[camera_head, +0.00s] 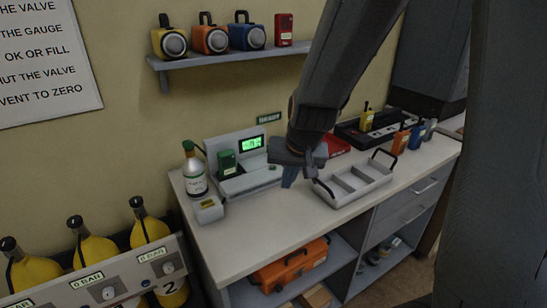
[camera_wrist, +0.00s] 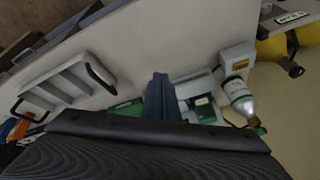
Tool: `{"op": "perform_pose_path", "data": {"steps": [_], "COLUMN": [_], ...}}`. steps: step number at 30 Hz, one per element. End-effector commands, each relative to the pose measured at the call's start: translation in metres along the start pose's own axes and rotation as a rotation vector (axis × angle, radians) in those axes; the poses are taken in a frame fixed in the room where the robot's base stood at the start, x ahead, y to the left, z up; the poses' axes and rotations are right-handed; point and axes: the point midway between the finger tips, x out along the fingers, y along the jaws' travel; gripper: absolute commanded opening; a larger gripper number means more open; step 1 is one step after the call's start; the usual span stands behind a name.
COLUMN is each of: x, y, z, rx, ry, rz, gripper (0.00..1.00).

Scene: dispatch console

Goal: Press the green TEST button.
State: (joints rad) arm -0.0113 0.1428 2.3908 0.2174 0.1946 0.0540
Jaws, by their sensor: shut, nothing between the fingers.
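The grey test console (camera_head: 250,180) stands at the back left of the counter, with a lit green display (camera_head: 251,143) and a small green handset-like unit (camera_head: 227,162) at its left. I cannot make out a green TEST button for certain; it may be too small or hidden. My gripper (camera_head: 290,180) is shut and empty, just right of the console and left of the tray, pointing down over the counter. In the wrist view my gripper's fingers (camera_wrist: 158,95) are together, with part of the console (camera_wrist: 198,90) beside and behind them.
A grey tray with black handles (camera_head: 355,185) stands right of my gripper. A bottle (camera_head: 194,170) and a small white box (camera_head: 208,209) stand left of the console. A red item (camera_head: 336,144) and a dark case (camera_head: 378,132) lie behind. The counter's front is clear.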

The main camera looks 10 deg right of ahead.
Motion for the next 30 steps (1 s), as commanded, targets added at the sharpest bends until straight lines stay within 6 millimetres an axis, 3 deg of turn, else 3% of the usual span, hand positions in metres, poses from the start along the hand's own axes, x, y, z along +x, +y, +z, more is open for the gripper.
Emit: {"op": "perform_pose_path", "data": {"steps": [6,9,12,18,30], "x": [0.040,0.054,0.066,0.074,0.075], "y": [-0.028,-0.034,-0.036,-0.036,-0.036], "z": [-0.106,-0.150,-0.181,-0.207,-0.207], "rx": [0.282,0.408,0.509,0.602,0.605], "ry": [0.190,0.273,0.336,0.393,0.394], "rz": [-0.056,-0.076,-0.089,-0.098,-0.098], "gripper": [0.00,0.00,0.00,0.00,0.00]}}
